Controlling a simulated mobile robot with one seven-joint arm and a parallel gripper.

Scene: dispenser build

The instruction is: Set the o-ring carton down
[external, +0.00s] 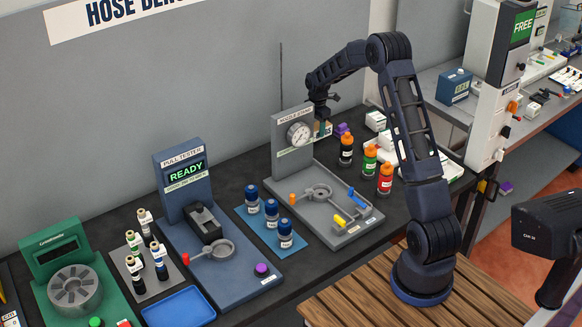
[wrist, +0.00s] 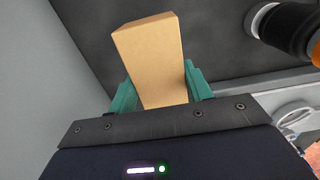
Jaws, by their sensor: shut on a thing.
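The o-ring carton (wrist: 150,60) is a plain tan cardboard box, held between the teal fingers of my gripper (wrist: 158,95) in the wrist view. In the external view my gripper (external: 321,128) points down behind the right edge of the gauge panel. Only a small tan bit of the carton (external: 328,128) shows there. The dark bench top (wrist: 215,35) lies beyond the carton in the wrist view. I cannot tell whether the carton touches it.
A gauge stand (external: 292,150) stands left of my gripper. A dark bottle with an orange cap (external: 346,152) is close at the right; it also shows in the wrist view (wrist: 285,28).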

